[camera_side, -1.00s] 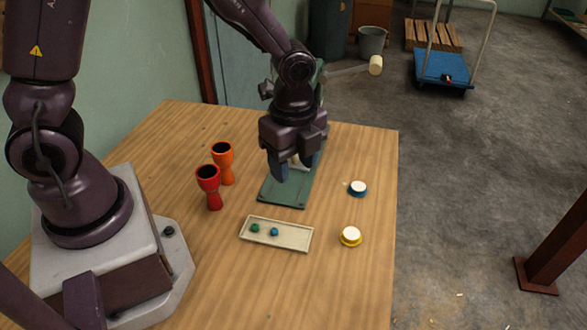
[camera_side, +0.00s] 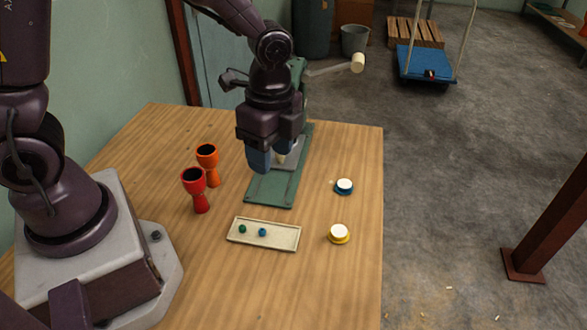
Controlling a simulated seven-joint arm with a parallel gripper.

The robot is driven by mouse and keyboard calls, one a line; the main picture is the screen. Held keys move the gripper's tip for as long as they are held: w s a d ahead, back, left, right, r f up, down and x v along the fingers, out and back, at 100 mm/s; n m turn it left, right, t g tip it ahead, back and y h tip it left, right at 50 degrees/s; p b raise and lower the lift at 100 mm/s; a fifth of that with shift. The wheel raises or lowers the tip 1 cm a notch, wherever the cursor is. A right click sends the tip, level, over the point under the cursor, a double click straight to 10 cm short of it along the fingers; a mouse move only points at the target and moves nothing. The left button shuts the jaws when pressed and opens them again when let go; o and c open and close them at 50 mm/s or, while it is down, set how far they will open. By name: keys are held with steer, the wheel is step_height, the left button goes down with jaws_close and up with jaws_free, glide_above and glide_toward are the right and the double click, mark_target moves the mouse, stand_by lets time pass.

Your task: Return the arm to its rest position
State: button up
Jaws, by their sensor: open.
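My gripper (camera_side: 269,160) hangs fingers down above a green metal base plate (camera_side: 275,190) on the wooden table. Its blue fingertips are apart, with a small pale piece visible between or behind them; I cannot tell if they touch it. A press-like green stand with a lever (camera_side: 330,70) ending in a cream knob rises behind my gripper, mostly hidden by it. A red goblet drum (camera_side: 197,188) and an orange goblet drum (camera_side: 208,165) stand upright left of the plate.
A cream tray (camera_side: 285,240) holding a green and a blue small ball lies in front of the plate. The table (camera_side: 345,290) is clear at the front right.

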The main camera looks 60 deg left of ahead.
steer(key=s+a+r+n+t, duration=0.2)
steer(key=s+r+n, duration=0.3)
steer(key=r, duration=0.3)
steer(key=s+a+r+n+t, duration=0.3)
steer(key=s+r+n+t, duration=0.1)
steer(key=r+n, duration=0.4)
steer(key=shift+s+a+r, duration=0.15)
steer(key=shift+s+a, duration=0.2)
steer(key=shift+s, duration=0.55)
